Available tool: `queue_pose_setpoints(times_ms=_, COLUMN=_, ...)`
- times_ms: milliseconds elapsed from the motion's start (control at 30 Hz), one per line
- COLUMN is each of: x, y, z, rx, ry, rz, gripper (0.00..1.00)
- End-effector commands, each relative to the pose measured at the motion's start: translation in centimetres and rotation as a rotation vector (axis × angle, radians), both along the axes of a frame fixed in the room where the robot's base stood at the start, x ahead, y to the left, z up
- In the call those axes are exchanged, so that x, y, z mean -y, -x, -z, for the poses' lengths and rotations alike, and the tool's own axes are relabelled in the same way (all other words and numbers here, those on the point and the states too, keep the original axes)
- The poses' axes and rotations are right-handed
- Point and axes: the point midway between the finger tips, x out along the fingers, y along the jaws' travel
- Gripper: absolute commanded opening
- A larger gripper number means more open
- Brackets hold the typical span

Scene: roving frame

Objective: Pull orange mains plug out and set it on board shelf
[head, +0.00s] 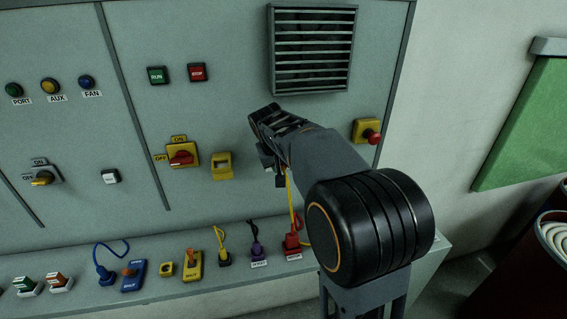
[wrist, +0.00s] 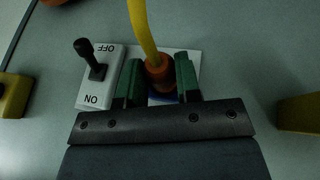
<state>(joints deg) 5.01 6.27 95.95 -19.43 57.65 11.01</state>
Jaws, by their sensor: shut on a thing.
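The orange mains plug (wrist: 157,70) shows in the wrist view with a thick yellow cable (wrist: 141,28) on it. It is at a white plate with some blue below it; how deep it sits in its socket is hidden. My gripper (wrist: 158,80) is shut on the plug, one green-padded finger on each side. In the head view my gripper (head: 268,158) is at the grey panel and hides the plug. The yellow cable (head: 290,198) hangs down from there. The board shelf (head: 213,282) runs along the panel's foot.
A toggle switch (wrist: 97,68) stands close beside one finger. On the shelf stand several items: a red plug (head: 292,240), a purple one (head: 257,248), a yellow switch box (head: 193,265) and a blue box (head: 132,275).

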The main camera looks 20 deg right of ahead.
Motion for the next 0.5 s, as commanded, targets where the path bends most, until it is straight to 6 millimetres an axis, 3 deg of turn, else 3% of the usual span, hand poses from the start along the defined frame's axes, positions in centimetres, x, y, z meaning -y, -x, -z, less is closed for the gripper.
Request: queue_pose_setpoints(times_ms=500, x=-0.5, y=2.1, z=0.1, rx=0.000, ry=0.000, rz=0.000, gripper=0.06)
